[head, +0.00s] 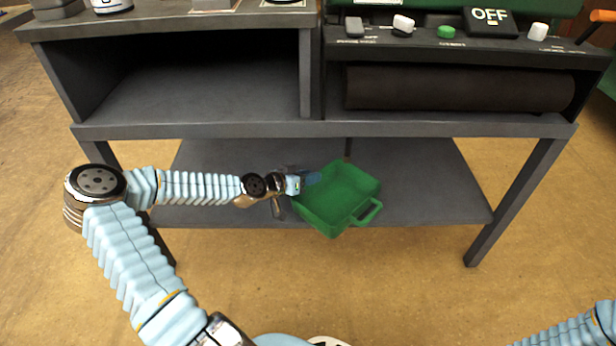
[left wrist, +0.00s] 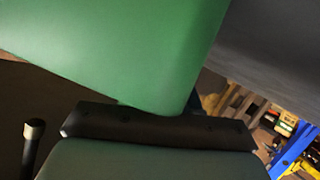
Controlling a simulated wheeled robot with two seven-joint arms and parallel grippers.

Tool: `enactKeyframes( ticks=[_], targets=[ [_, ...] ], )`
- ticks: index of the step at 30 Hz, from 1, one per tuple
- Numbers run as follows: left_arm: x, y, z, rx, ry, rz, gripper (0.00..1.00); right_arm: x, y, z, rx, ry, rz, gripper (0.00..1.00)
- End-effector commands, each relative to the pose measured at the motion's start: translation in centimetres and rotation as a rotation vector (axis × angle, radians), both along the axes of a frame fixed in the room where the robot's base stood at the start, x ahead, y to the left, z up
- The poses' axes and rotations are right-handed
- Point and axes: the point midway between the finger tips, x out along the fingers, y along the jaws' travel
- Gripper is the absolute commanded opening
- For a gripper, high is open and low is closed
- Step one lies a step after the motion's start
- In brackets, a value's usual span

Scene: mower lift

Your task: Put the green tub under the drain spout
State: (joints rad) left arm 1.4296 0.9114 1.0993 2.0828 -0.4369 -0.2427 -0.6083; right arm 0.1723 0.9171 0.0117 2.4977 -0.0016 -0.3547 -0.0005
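The green tub (head: 335,195) is an open box with a handle on its front right side. It sits turned at an angle on the lower shelf, its near corner reaching past the front edge. My left gripper (head: 303,182) is at the tub's left wall; its fingers are too small to tell open from shut. In the left wrist view the tub's green wall (left wrist: 120,45) is very close, behind a dark bar across the picture. My right gripper is out of view.
The lower shelf (head: 420,185) is bare right of the tub. The bench's front beam (head: 220,131) runs above it, with a leg (head: 515,200) at the right. A dark roller (head: 460,88) lies under the panel reading OFF (head: 490,20). The floor in front is clear.

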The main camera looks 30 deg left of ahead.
Motion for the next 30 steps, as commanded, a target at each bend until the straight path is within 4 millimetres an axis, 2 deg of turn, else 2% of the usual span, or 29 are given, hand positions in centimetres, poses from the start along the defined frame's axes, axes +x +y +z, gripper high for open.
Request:
enactKeyframes(
  ticks=[11,14,24,30],
  targets=[
    [-0.3,0.1,0.4,0.000,0.000,0.001,0.35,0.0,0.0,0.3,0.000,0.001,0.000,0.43],
    [-1.6,0.6,1.0,0.000,0.002,0.003,0.35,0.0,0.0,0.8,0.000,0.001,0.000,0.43],
    [-8.2,2.7,3.9,-0.003,0.002,0.004,0.35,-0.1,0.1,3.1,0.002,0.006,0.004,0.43],
    [-10.3,3.4,4.6,-0.002,0.000,0.002,0.35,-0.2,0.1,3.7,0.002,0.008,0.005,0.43]
  ],
)
